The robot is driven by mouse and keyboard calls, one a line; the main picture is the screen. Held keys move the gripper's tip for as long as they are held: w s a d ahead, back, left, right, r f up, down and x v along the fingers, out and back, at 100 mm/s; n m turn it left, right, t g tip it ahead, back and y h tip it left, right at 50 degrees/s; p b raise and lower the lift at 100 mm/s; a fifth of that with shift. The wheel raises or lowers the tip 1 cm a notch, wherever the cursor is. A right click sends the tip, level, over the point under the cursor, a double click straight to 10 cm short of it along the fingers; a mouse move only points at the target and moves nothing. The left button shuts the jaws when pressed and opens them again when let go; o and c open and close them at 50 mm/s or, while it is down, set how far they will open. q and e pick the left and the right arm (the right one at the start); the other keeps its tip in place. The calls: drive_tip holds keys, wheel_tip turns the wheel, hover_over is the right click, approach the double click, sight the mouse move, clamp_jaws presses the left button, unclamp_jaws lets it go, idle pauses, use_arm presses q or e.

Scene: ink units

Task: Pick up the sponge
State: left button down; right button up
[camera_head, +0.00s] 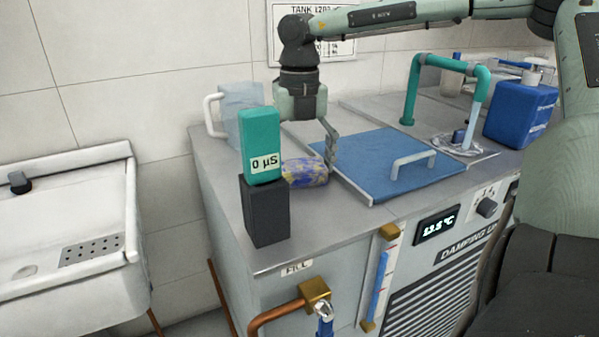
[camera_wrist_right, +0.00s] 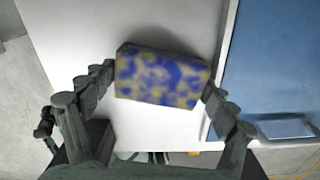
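The sponge (camera_head: 308,173) is a blue and yellow mottled block on the grey counter, between the teal meter (camera_head: 260,146) and the blue lid. The meter on its black block hides the sponge's left end in the head view. My right gripper (camera_wrist_right: 160,80) reaches down over the sponge (camera_wrist_right: 160,77). In the right wrist view its two fingertips sit against the sponge's two short ends, with no clear gap. In the head view one finger of the right gripper (camera_head: 327,158) shows at the sponge's right end. My left gripper is not in view.
A blue lid with a handle (camera_head: 400,168) lies right of the sponge. A clear jug (camera_head: 238,105) stands behind the meter. A teal pipe (camera_head: 411,90) and a blue bottle (camera_head: 517,113) stand farther right. A white sink (camera_head: 60,225) is at left.

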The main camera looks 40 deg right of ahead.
sight(297, 164)
drive_tip(key=shift+c, duration=1)
drive_tip(key=shift+r, duration=0.1)
drive_tip(key=shift+r, duration=0.3)
drive_tip(key=r, duration=0.3)
drive_tip(key=shift+w+a+r+b, duration=0.1)
drive_tip(key=shift+w+r+b, duration=0.1)
drive_tip(key=shift+r+b, duration=0.15)
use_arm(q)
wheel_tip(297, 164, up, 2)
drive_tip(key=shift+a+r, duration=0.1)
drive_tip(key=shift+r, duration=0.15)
use_arm(e)
drive_tip(key=w+a+r, duration=0.6)
drive_tip(key=w+a, duration=0.2)
drive_tip(key=shift+r, duration=0.25)
